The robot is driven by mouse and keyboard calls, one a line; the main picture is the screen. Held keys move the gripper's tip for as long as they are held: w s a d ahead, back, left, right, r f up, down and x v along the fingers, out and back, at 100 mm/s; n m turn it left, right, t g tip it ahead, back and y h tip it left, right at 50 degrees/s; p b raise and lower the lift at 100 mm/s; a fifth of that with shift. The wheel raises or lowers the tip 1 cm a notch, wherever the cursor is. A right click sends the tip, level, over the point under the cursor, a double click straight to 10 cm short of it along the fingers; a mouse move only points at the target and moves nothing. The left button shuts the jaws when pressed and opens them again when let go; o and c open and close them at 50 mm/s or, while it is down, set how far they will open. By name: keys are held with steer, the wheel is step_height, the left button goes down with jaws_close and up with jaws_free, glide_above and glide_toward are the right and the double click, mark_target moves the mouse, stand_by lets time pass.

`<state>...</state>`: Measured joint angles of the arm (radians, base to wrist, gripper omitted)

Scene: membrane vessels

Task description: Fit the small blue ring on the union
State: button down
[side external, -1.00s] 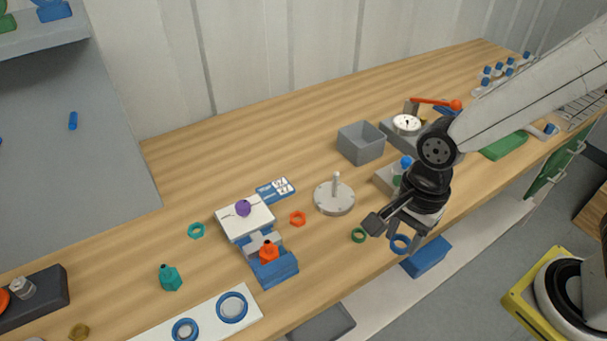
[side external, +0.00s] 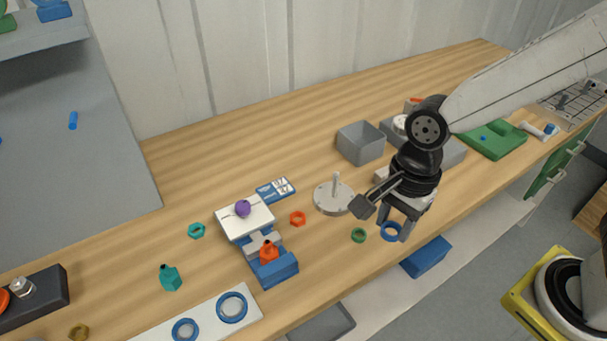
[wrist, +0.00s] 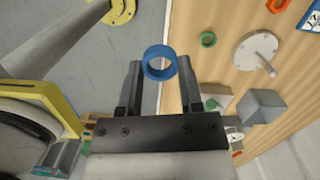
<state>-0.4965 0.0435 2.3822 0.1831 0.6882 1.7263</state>
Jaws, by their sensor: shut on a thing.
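My gripper (side external: 394,226) is shut on the small blue ring (side external: 390,239) and holds it near the front edge of the bench. In the wrist view the ring (wrist: 158,75) sits between the two fingertips (wrist: 159,66), its opening clear. An orange fitting (side external: 269,252) stands in a blue vise-like holder (side external: 275,270) to the left, well apart from the ring. I cannot tell for sure which part is the union. A block with blue and green parts is mostly hidden behind my gripper.
A green ring (side external: 359,235) lies just left of my gripper. A grey disc with a peg (side external: 333,198) and an orange ring (side external: 298,219) are farther left. Larger blue rings (side external: 232,307) lie on a white strip (side external: 205,318) at the front. A grey bin (side external: 361,143) stands behind.

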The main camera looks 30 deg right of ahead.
steer(key=w+a+f, duration=0.1)
steer(key=w+a, duration=0.7)
steer(key=w, duration=0.1)
glide_above(269, 242)
step_height(269, 242, down, 3)
steer(key=shift+f+n, duration=0.1)
steer(key=shift+n, duration=0.2)
steer(key=shift+f, duration=0.25)
steer(key=shift+f, duration=3.6)
steer(key=shift+c, duration=0.9)
jaws_free()
